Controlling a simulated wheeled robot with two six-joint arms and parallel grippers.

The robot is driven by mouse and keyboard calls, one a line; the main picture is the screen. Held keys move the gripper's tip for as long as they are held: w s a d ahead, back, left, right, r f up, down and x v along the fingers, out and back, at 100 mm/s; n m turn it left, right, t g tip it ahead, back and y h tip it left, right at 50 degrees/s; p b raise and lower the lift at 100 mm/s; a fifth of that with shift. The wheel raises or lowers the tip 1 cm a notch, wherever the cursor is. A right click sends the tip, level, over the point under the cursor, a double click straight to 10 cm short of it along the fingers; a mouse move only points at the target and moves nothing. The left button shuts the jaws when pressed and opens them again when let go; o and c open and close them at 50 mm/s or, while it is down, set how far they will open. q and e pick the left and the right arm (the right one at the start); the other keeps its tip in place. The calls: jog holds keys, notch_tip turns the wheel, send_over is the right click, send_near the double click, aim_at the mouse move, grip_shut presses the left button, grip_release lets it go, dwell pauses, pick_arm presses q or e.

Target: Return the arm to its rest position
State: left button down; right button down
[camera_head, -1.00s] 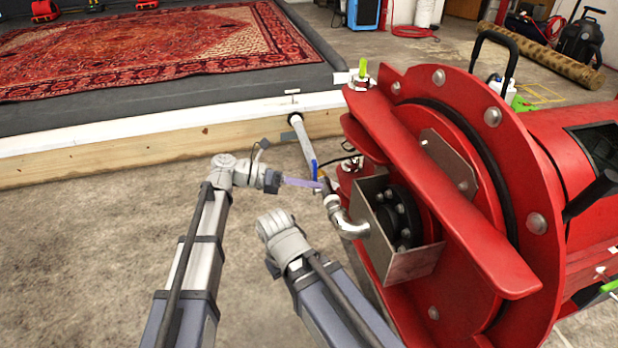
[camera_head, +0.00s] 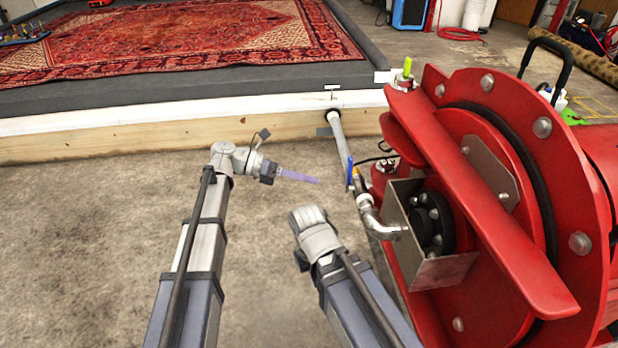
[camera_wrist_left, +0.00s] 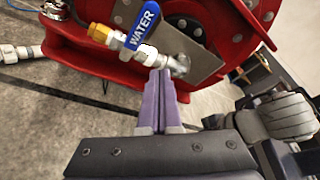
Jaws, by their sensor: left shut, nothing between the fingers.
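My left gripper (camera_head: 300,178) is shut and empty, its purple fingers pointing right over the concrete floor in the head view. A gap of floor lies between its tips and the pipe with the blue valve handle (camera_head: 350,168). In the left wrist view the closed fingers (camera_wrist_left: 160,78) point towards the blue handle marked WATER (camera_wrist_left: 141,25). My right arm (camera_head: 325,245) reaches in from the lower right of the left arm; its fingers do not show.
A large red machine (camera_head: 505,200) with a bolted flange stands close on the right. A steel elbow pipe (camera_head: 378,222) joins it. A white hose (camera_head: 338,135) runs to the timber-edged platform (camera_head: 130,137) with a red patterned rug (camera_head: 180,45). Bare concrete lies at left.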

pick_arm(q)
jog(key=s+a+f+m+t+y, duration=0.2)
jog(key=s+a+f+m+y, duration=0.65)
jog(key=f+m, duration=0.35)
jog(key=s+a+f+m+t+y, duration=0.1)
jog(key=s+a+f+m+y, duration=0.15)
jog(key=a+m, duration=0.4)
jog(key=s+a+f+m+t+y, duration=0.1)
jog(key=s+a+f+m+y, duration=0.2)
jog(key=a+m, duration=0.35)
jog(key=s+d+r+m+p, duration=0.1)
jog(key=d+r+p, duration=0.2)
jog(key=r+p, duration=0.5)
jog(key=s+d+r+g+y+p, duration=0.1)
jog(key=d+r+p, duration=0.3)
jog(key=r+p, duration=0.5)
jog(key=s+d+r+m+y+p, duration=0.1)
jog(key=s+d+r+p, duration=0.2)
jog(key=r+p, duration=0.5)
jog(key=shift+s+d+r+m, duration=0.2)
jog(key=shift+r+m, duration=0.1)
jog(key=shift+r, duration=0.6)
